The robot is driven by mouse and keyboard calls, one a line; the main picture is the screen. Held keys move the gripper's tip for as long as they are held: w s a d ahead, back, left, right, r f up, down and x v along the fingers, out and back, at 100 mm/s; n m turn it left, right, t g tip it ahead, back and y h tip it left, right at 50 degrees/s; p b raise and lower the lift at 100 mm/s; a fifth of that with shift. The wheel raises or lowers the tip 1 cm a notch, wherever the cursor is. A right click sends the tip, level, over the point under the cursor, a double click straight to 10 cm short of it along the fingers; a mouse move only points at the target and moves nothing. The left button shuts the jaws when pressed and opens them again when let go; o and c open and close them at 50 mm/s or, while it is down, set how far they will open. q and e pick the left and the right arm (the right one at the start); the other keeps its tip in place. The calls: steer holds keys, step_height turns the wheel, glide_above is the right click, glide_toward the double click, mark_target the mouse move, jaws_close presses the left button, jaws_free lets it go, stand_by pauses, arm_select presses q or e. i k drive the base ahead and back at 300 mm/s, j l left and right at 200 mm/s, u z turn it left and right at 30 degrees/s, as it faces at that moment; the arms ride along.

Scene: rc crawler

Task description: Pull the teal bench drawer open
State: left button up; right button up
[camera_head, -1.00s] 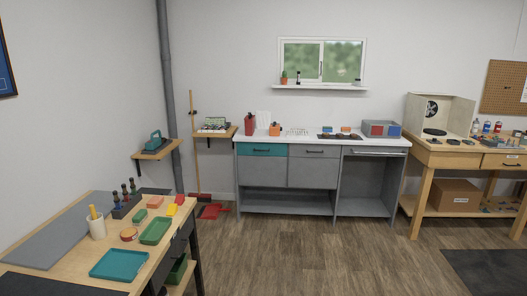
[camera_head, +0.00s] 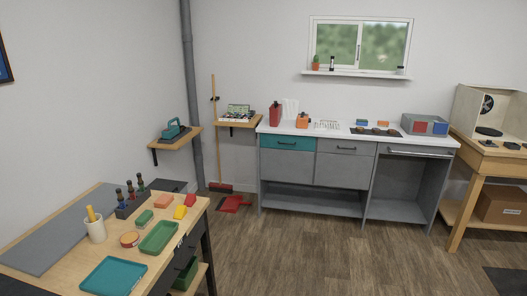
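The teal drawer (camera_head: 288,143) is at the upper left of the grey bench (camera_head: 343,171) against the back wall. Its front looks flush with the bench, so it appears shut. A dark bar handle (camera_head: 287,143) runs across its front. The bench stands across the room, well beyond reach in this view. Neither of my grippers shows in the head view.
A wooden workbench (camera_head: 190,217) with a teal tray (camera_head: 114,275) and a green tray (camera_head: 159,237) stands at the near left. A red dustpan (camera_head: 233,204) lies on the floor left of the grey bench. The wooden floor (camera_head: 330,258) before the bench is clear.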

mark_target(276, 141)
steer(key=i+l+z, duration=0.3)
steer(key=i, duration=0.6)
steer(key=i+z, duration=0.3)
steer(key=i, duration=0.65)
steer(key=i+u, duration=0.15)
steer(key=i, duration=0.35)
steer(key=i+l+u, duration=0.15)
steer(key=i, duration=0.35)
steer(key=i+l+u, duration=0.2)
steer(key=i, duration=0.25)
steer(key=i+l+u, duration=0.15)
steer(key=i, duration=0.35)
